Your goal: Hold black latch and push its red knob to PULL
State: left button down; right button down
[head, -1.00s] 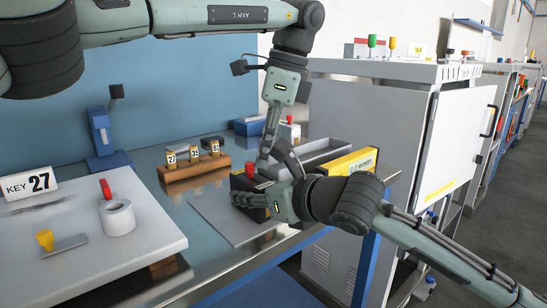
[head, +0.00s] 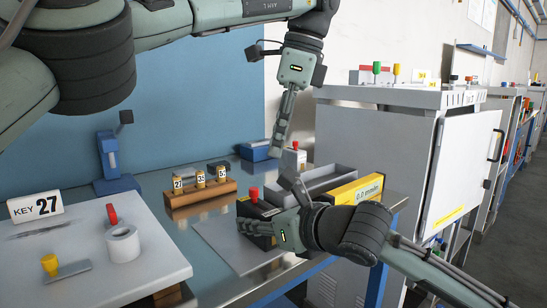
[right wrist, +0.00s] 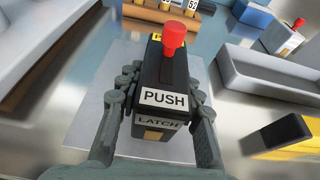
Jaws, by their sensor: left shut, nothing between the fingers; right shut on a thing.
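The black latch (right wrist: 168,72) stands on a grey plate, between the fingers of my right gripper (right wrist: 162,84). White PUSH and LATCH labels face the right wrist camera. The red knob (right wrist: 174,36) stands up at the latch's far end, beside a yellow label it partly covers. In the head view, the latch (head: 262,210) and red knob (head: 254,194) show beyond my right gripper (head: 248,228), which is shut on the latch. My left gripper (head: 276,153) is shut and empty, pointing down above and behind the knob, apart from it.
A wooden block with numbered tags (head: 200,192) stands behind the plate (head: 215,240). A grey tray (head: 318,180) and a yellow-faced gauge box (head: 358,190) lie to the right. A white board (head: 60,265) with a KEY 27 sign (head: 35,206) is at left.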

dwell(0.3)
jog(key=c, duration=0.9)
grip_release()
